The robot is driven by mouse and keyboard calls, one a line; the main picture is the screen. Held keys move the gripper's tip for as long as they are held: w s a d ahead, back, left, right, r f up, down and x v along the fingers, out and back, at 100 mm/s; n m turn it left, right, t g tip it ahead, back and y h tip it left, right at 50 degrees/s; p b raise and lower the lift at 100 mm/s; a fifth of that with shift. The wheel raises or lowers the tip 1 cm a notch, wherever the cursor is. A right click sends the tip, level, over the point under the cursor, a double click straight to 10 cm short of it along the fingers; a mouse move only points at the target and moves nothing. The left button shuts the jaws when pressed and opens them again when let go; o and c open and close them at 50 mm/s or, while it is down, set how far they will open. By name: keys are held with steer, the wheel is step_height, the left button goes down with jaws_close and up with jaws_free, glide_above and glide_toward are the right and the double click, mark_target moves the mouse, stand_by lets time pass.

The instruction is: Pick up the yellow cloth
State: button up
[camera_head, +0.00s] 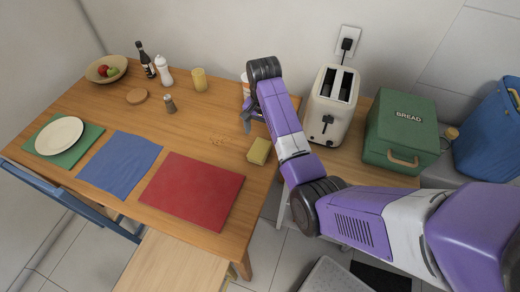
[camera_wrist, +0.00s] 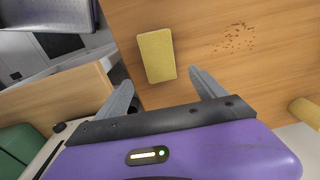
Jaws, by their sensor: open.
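The yellow cloth (camera_head: 259,151) is a small folded-looking block lying near the right edge of the wooden table (camera_head: 205,130). In the wrist view the cloth (camera_wrist: 156,55) lies flat on the table ahead of my fingers, between their lines and apart from them. My gripper (camera_wrist: 163,85) is open with nothing between its fingers. In the head view my gripper (camera_head: 252,122) hangs over the table's right side, just behind the cloth, partly hidden by my arm.
Crumbs (camera_head: 217,140) lie left of the cloth. A red placemat (camera_head: 192,188) is in front. A white container (camera_head: 245,85) stands close behind my gripper. A toaster (camera_head: 326,115) and green bread box (camera_head: 402,130) stand to the right. The table's middle is mostly clear.

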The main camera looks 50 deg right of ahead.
mark_target(260, 149)
steer(key=shift+s+a+f, duration=0.1)
steer(key=shift+s+a, duration=0.05)
steer(key=shift+s, duration=0.1)
steer(key=shift+s+f, duration=0.1)
steer(key=shift+f, duration=0.25)
steer(key=shift+w+a+f+p, duration=0.1)
steer(key=shift+a+f+p, duration=0.05)
steer(key=shift+f, duration=1)
steer(key=shift+w+a+f+p, duration=0.1)
steer(key=shift+a+f+p, duration=0.1)
steer(key=shift+f, duration=0.9)
steer(key=shift+a+f+p, duration=0.15)
steer(key=shift+f, duration=1)
steer(key=c, duration=1.4)
steer(key=shift+c, duration=0.2)
steer(key=shift+r, duration=0.1)
